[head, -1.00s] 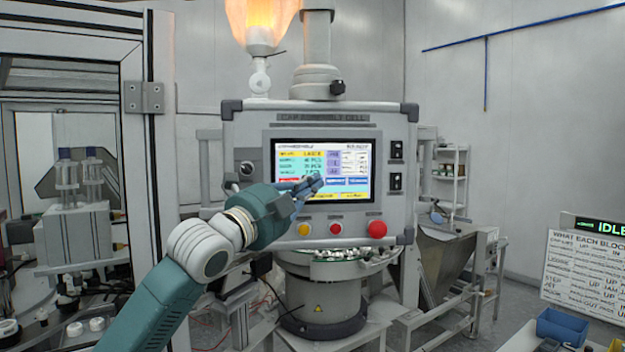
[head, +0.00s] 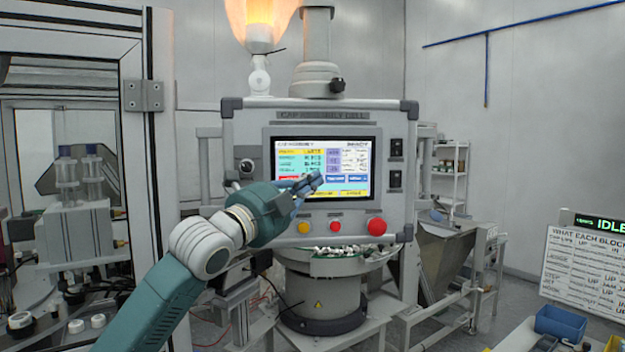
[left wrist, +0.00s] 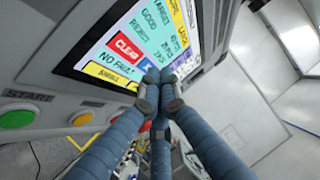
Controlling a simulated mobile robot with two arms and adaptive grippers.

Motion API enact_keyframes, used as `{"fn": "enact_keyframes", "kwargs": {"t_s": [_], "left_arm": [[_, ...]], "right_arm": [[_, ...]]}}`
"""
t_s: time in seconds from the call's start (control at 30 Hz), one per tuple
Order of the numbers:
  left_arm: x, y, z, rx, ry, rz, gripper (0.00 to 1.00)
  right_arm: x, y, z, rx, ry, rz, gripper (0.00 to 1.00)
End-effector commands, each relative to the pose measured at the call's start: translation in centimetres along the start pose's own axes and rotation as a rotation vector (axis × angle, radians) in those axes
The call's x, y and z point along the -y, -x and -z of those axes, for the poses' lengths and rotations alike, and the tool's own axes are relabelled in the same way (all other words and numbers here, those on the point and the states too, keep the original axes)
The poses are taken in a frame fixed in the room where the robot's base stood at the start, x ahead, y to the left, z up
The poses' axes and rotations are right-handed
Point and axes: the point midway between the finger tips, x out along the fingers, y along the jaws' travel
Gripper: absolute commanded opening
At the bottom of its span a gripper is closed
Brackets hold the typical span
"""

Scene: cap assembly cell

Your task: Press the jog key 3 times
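The operator panel's touchscreen (head: 345,160) is lit, with coloured rows and keys. No key clearly reads as jog; blue keys (head: 357,178) show beside my fingertips in the head view. My left gripper (head: 316,181) is in front of the screen's lower part, its fingers drawn together and empty. My right gripper is not in view.
Below the screen are a yellow button (head: 304,228), a small red button (head: 335,227) and a big red button (head: 376,226). A green START button (left wrist: 17,119) shows in the left wrist view. A bowl feeder (head: 322,290) stands below the panel. A sign (head: 607,224) reads IDLE.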

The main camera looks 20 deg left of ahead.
Motion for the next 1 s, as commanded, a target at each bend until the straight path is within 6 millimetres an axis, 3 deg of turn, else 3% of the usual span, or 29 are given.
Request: {"fn": "enact_keyframes", "kwargs": {"t_s": [0.77,1.0], "left_arm": [[0.4,1.0,1.0,0.000,-0.001,0.000,0.00],[0.9,2.5,2.4,-0.002,-0.003,0.002,0.00]], "right_arm": [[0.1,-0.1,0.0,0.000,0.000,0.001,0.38],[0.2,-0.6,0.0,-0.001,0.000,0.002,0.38]]}}
